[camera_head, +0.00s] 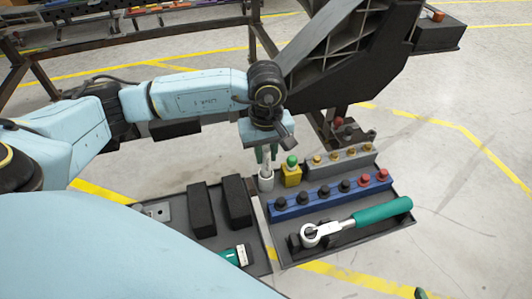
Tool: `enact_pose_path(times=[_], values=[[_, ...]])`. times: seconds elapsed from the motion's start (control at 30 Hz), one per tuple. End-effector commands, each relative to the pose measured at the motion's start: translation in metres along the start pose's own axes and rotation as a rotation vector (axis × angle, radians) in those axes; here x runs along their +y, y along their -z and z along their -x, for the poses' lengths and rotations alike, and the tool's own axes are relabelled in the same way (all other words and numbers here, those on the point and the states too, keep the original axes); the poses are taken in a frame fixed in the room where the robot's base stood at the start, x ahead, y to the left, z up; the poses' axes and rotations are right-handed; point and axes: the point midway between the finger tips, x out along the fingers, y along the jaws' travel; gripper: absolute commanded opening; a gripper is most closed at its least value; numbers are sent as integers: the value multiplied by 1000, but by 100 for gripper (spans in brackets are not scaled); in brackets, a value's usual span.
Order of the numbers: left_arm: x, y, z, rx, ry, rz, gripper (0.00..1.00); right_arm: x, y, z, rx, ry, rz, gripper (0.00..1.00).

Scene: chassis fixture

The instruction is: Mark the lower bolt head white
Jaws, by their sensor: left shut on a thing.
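My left gripper (267,154) points down with its green fingertips shut on a slim pale marker (267,164). The marker's lower end is at or inside the mouth of a white cup (266,181) on the tray; I cannot tell how deep. The dark chassis part (338,60) stands behind and to the right of the gripper. A reddish knob-like head (338,121) shows at its lower end; I cannot tell whether it is the lower bolt head. A green tip at the bottom edge, seemingly my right gripper (420,293), barely shows.
The dark tray (400,222) holds a blue rack (330,197) of dark and red knobs, a grey rack (340,163) of brass ones, a yellow block (291,175) with a green top, a green-handled ratchet (380,212) and black blocks (201,210). Open floor lies right.

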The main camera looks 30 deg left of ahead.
Motion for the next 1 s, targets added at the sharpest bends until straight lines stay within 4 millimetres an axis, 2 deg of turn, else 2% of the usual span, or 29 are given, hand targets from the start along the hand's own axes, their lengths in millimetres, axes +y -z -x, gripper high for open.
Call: enact_pose_path(times=[0.03, 0.6, 1.0], values=[[0, 0, 7, 1, 0, 0, 0, 0, 4, 4, 0, 0, 0, 59], [0, 0, 52, 1, -1, 1, 0, 0, 24, 23, 0, 0, 0, 59], [3, -1, 56, 1, -1, -9, 0, 1, 22, 22, -7, -1, 0, 59]])
